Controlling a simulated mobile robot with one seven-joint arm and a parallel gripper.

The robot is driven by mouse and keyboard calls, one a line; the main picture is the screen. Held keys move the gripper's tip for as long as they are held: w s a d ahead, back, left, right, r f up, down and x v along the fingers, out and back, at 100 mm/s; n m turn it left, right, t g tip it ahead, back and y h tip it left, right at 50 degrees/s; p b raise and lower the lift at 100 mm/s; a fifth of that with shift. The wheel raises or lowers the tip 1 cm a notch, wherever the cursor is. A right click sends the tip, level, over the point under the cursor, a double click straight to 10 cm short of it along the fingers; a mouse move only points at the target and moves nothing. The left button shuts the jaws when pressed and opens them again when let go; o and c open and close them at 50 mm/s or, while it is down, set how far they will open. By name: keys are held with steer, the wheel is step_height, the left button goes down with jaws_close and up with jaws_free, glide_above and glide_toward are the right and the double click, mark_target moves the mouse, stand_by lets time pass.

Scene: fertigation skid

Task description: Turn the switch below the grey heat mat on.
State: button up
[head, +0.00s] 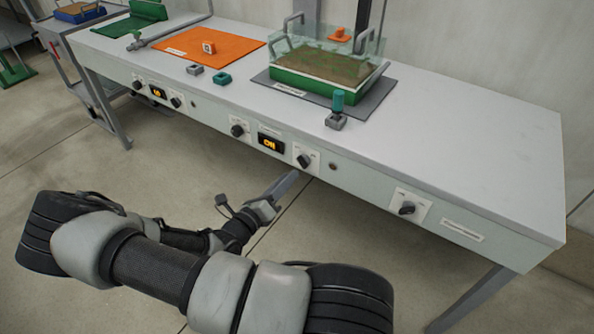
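The grey heat mat (378,103) lies on the bench top under a green tray of soil (318,88) with a clear cover. On the front panel below it are a black rotary knob (238,130), a small display (270,142) with orange characters, and a second black rotary knob (304,160), each knob on a white plate. The plate markings are too small to read, so I cannot tell either knob's setting. My gripper (284,188) is in front of and below these controls, apart from the panel. Its fingers are seen edge-on, and I cannot tell whether they are open.
Another knob (407,209) sits farther right on the panel. An orange mat (209,46) lies to the left, with more controls (158,92) below it. A small grey block with a teal top (337,112) stands at the bench edge. The bench's right side is clear.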

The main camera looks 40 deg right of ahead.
mark_target(301, 164)
steer(key=b+x, duration=0.1)
steer(key=x, duration=0.5)
jaws_close()
